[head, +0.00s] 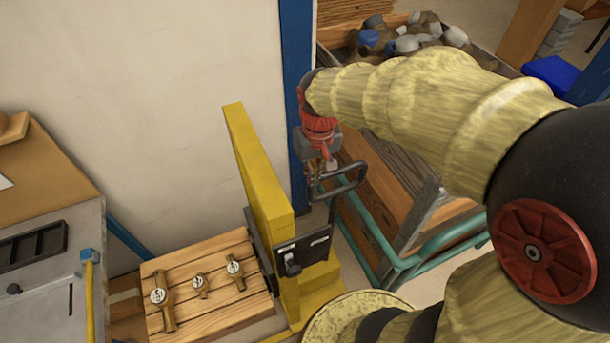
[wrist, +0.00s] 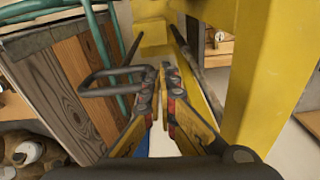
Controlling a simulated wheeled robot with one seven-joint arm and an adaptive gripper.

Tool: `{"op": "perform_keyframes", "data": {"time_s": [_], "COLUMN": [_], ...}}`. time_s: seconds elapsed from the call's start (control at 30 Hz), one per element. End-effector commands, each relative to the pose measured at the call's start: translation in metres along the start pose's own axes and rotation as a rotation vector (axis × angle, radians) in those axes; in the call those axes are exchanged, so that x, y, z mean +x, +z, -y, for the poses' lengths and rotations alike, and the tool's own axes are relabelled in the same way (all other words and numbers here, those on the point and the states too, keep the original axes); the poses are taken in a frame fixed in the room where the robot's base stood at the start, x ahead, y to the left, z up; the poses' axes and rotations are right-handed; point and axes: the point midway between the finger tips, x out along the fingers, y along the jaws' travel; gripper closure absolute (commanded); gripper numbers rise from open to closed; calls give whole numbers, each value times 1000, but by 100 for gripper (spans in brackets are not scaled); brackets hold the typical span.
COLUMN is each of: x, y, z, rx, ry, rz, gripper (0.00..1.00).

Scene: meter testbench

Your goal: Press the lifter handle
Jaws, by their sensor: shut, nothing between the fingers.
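The lifter is a yellow post (head: 258,165) with a dark box (head: 303,252) low on its side. The lifter handle (head: 350,184) is a dark grey bent bar looping out to the right of the post. In the wrist view the handle (wrist: 92,76) lies just left of my fingertips. My gripper (head: 318,178) points down at the handle's upper end in the head view. In the wrist view my gripper (wrist: 161,72) has its fingertips together and empty, close to the handle; I cannot tell whether they touch.
Several brass meters (head: 200,284) rest on the wooden platform (head: 205,258) left of the post. A wooden crate (head: 380,165) with a teal tubular frame (head: 410,265) stands close on the right. A blue pillar (head: 296,60) is behind. A grey bench (head: 60,285) is at far left.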

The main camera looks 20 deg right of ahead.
Motion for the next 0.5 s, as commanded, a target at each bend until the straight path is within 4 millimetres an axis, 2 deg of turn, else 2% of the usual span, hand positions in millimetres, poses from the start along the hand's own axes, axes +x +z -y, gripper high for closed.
{"op": "perform_keyframes", "data": {"time_s": [0.27,0.5], "x": [17,44], "y": [-46,-82], "z": [-10,-21], "rx": [25,45], "ry": [-1,-4], "rz": [98,167], "gripper": [100,100]}}
